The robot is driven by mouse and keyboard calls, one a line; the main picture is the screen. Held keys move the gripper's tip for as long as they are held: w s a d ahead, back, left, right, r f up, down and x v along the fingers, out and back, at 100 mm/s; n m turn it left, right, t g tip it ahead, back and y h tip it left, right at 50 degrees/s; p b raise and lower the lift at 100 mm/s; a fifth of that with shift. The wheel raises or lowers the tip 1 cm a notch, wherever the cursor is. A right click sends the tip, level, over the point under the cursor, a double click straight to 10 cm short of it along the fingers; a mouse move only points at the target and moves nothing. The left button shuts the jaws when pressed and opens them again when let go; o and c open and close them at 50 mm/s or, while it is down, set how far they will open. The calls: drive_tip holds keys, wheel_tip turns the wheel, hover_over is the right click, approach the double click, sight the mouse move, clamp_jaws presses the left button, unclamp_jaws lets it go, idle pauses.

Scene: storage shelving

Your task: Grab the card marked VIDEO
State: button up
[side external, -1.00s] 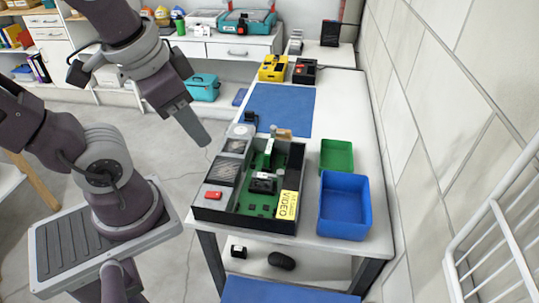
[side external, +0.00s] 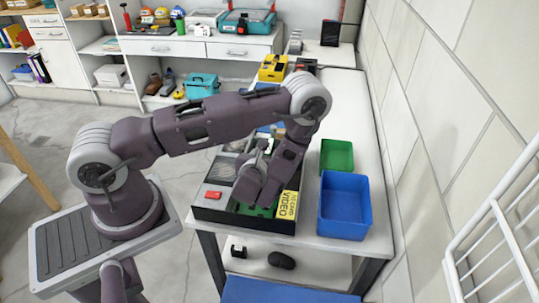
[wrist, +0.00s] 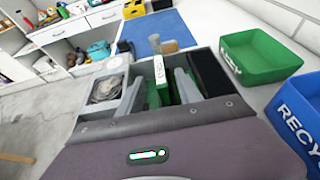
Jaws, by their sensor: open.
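The yellow label reading VIDEO (side external: 288,206) is at the front right inside the open black case (side external: 243,222) in the side view. It marks the VIDEO card; the rest of that card is hard to make out. My gripper (side external: 256,200) is low over the case, left of the label, and hides much of the interior. In the wrist view my gripper (wrist: 160,90) has its fingers apart. A green board with a white label (wrist: 158,78) shows between them in the picture; contact cannot be told. The VIDEO label is not visible in the wrist view.
A green bin (side external: 336,156) and a blue bin (side external: 344,205) stand right of the case. A red piece (side external: 213,195) lies at the case's left. Yellow and black boxes (side external: 273,68) stand farther back. The table's far right is clear.

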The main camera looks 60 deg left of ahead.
sight(270, 147)
drive_tip(key=x, duration=0.6)
drive_tip(key=shift+w+r, duration=0.1)
clamp_jaws()
